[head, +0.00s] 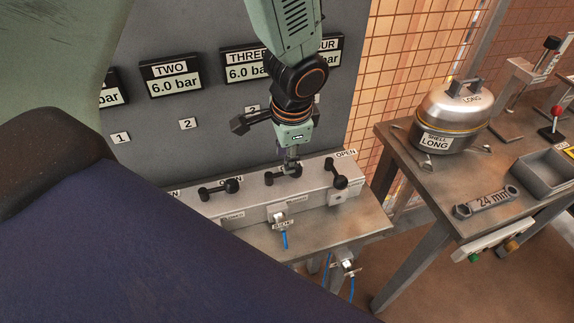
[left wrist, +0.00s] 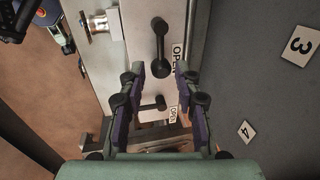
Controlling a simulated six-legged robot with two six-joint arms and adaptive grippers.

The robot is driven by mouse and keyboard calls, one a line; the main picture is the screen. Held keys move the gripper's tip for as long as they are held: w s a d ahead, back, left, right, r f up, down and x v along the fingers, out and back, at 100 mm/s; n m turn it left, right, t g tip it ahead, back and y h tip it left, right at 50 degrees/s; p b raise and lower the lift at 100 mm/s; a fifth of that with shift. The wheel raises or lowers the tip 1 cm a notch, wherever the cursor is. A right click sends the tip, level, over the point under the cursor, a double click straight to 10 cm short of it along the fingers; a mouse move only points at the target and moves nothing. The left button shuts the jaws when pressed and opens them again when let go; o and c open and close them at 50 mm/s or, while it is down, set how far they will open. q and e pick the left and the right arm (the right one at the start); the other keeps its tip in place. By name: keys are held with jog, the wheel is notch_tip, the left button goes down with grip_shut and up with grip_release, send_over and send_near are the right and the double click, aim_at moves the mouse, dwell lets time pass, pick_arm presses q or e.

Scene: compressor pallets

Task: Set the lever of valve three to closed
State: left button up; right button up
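The valve-three lever (head: 273,173) is a black bar with a round knob on a grey valve block (head: 240,206). It lies along the block, and its knob end is beside an OPEN label; it also shows in the left wrist view (left wrist: 159,45). My left gripper (head: 291,165) points down over it. In the left wrist view the gripper (left wrist: 159,69) is open, its fingertips apart on either side of the knob end. I cannot tell whether they touch it. My right gripper is not in view.
The valve-two lever (head: 218,188) lies along the block to the left. The valve-four lever (head: 340,181) on the right points away from the grey panel (head: 215,105). A second table (head: 405,148) on the right holds a silver shell (head: 450,112) and a spanner (head: 486,203).

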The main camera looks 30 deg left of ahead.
pick_arm(q)
jog(key=f, duration=0.2)
jog(key=w+f+b, duration=0.1)
jog(key=f, duration=0.1)
jog(key=shift+w+a+f, duration=0.1)
jog(key=shift+f, duration=0.05)
jog(key=shift+f+b, duration=0.25)
jog(key=shift+b, duration=0.15)
jog(key=shift+s+a, duration=0.2)
jog(key=shift+s, duration=0.1)
jog(key=shift+w+d+f, duration=0.1)
jog(key=shift+w, duration=0.25)
jog(key=shift+c, duration=1.3)
jog(key=shift+s, duration=0.1)
jog(key=c, duration=0.3)
jog(key=shift+s, duration=0.15)
grip_shut()
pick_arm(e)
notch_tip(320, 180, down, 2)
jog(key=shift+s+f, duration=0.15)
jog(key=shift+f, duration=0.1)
